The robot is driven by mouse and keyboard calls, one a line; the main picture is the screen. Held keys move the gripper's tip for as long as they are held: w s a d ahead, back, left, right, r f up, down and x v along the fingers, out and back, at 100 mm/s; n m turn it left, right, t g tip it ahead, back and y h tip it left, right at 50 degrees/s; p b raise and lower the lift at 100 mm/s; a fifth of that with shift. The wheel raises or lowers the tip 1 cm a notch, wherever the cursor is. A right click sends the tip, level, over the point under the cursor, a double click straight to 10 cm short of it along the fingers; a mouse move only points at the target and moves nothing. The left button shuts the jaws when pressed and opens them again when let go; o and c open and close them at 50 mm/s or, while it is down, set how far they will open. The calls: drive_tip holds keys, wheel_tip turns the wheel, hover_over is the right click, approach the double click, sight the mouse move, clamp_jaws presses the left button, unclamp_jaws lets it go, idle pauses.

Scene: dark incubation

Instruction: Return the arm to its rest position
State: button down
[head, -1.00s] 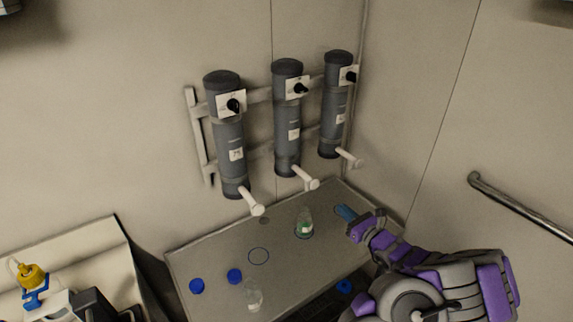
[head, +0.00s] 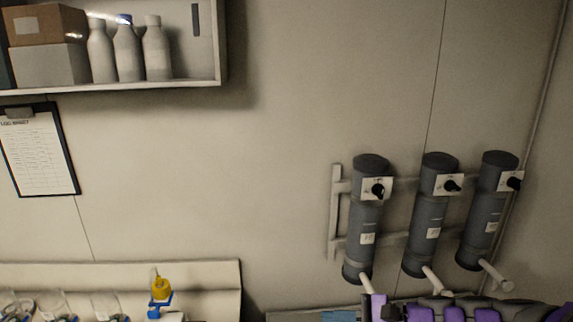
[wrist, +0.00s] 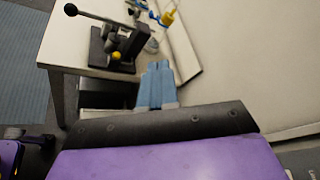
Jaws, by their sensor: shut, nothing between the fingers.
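My arm is purple and grey and shows along the bottom right edge of the head view, mostly cut off by the frame. My gripper (wrist: 157,84) has light blue fingers, which lie side by side, shut and empty, in the middle of the wrist view. A bit of its blue also shows at the bottom edge of the head view (head: 341,315). In the wrist view the fingers appear in front of the side of a white bench, with nothing held.
Three dark grey cylinders (head: 364,225) with black knobs hang on a wall rack at right. A shelf (head: 150,88) holds boxes and bottles at upper left, above a clipboard (head: 38,150). A white bench (wrist: 72,45) carries a black lever device (wrist: 110,42) and a yellow-capped item (wrist: 168,17).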

drive_tip(key=s+a+f+n+g+h, duration=0.1)
drive_tip(key=s+a+n+g+h, duration=0.25)
drive_tip(key=s, duration=0.45)
drive_tip(key=s+a+f+n+g+h, duration=0.1)
drive_tip(key=s+a+n+g+h, duration=0.2)
drive_tip(key=s+n, duration=0.35)
drive_tip(key=s+d+f+n+h, duration=0.2)
drive_tip(key=s+d+h, duration=0.6)
drive_tip(key=s, duration=0.6)
drive_tip(key=shift+d+n, duration=0.4)
drive_tip(key=shift+d, duration=0.7)
